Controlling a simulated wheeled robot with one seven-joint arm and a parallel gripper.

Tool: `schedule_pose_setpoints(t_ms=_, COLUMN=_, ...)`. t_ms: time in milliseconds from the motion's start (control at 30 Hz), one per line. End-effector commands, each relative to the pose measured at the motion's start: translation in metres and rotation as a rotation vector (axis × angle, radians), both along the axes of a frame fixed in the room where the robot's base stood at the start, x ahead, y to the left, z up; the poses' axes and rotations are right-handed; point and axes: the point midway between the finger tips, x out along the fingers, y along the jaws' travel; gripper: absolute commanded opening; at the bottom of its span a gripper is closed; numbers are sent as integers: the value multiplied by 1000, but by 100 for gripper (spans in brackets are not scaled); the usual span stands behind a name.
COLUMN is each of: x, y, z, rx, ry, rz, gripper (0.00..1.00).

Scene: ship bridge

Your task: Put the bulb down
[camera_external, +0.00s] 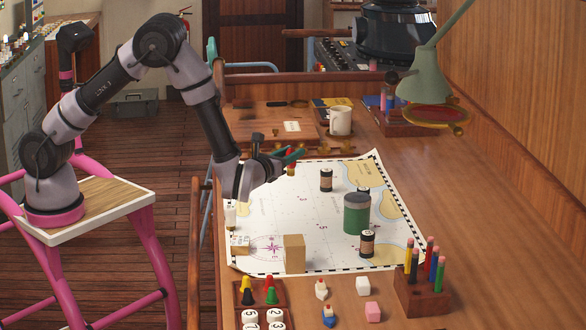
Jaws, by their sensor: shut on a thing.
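My gripper (288,158) is above the upper left part of the white chart (310,215). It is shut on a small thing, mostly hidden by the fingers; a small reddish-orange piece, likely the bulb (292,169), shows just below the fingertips. I cannot make out its shape, or whether its lower end touches the chart.
On the chart stand a green can (356,213), black cylinders (326,180) and a wooden block (294,253). A pencil block (422,294) and game pieces are at the front. A white mug (340,121) and green lamp (425,75) are behind. The chart's middle is mostly clear.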

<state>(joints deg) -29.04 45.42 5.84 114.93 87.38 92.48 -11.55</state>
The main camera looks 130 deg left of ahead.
Motion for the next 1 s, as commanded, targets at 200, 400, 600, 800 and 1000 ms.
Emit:
schedule_pose_setpoints(t_ms=200, x=34, y=-51, z=-8, rx=2, ry=0, rz=124, gripper=0)
schedule_pose_setpoints(t_ms=400, x=43, y=-72, z=-19, rx=2, ry=3, rz=175, gripper=0)
schedule_pose_setpoints(t_ms=600, x=42, y=-73, z=-57, rx=0, ry=5, rz=183, gripper=0)
schedule_pose_setpoints(t_ms=800, x=43, y=-73, z=-77, rx=1, ry=1, rz=181, gripper=0)
schedule_pose_setpoints(t_ms=1000, x=42, y=-73, z=-100, rx=1, ry=4, rz=181, gripper=0)
